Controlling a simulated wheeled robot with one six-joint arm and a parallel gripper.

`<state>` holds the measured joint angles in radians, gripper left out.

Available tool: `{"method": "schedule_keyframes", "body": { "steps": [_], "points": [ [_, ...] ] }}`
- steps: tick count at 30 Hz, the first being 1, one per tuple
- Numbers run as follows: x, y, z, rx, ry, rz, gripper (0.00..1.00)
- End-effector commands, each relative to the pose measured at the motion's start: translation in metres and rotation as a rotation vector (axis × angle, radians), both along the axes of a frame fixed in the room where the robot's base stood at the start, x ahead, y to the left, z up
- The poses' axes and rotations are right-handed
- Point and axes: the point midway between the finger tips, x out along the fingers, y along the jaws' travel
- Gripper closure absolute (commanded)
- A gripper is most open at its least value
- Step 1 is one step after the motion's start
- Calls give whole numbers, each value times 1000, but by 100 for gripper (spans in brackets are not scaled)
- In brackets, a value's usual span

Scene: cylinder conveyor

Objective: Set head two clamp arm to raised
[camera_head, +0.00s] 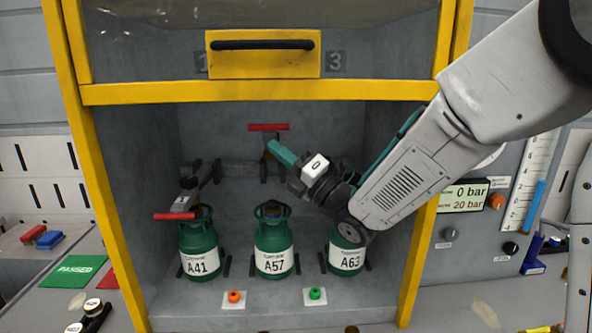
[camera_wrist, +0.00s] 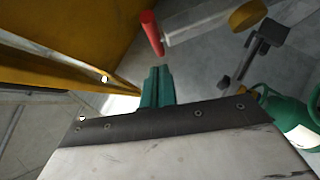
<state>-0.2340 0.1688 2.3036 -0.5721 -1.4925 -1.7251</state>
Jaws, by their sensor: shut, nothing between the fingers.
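Three green cylinders stand in the bay: A41 (camera_head: 200,262), A57 (camera_head: 274,262) and A63 (camera_head: 346,260). Behind the middle cylinder A57, a clamp arm stands up with its red handle (camera_head: 268,127) high against the back wall. The left clamp arm lies forward, its red handle (camera_head: 175,216) low by A41. The right clamp is hidden behind my arm. My gripper (camera_head: 274,148) has teal fingers, shut and empty, just below and right of the middle red handle; contact cannot be told. The wrist view shows the shut fingers (camera_wrist: 157,85) below a red handle (camera_wrist: 151,32) on a grey arm.
A yellow frame (camera_head: 260,93) and raised guard with a black handle (camera_head: 262,44) border the bay top. Orange (camera_head: 234,297) and green (camera_head: 315,294) buttons sit in front. A gauge panel (camera_head: 465,196) reads 0 bar and 20 bar at right.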

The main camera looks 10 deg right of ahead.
Motion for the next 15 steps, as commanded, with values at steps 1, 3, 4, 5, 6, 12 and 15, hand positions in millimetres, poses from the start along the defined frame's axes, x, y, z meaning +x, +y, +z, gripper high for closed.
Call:
{"method": "schedule_keyframes", "body": {
  "steps": [1, 3, 4, 5, 6, 12, 15],
  "points": [
    [6, -1, 6, 1, -3, -2, 100],
    [12, -2, 11, 0, -1, -2, 100],
    [14, -2, 12, 0, -1, -2, 100],
    [16, -2, 14, 1, -1, -2, 100],
    [18, -2, 15, 1, 0, -1, 100],
    [21, -2, 18, 0, 1, -1, 100],
    [21, -2, 18, 0, 1, -1, 100]
  ]
}}
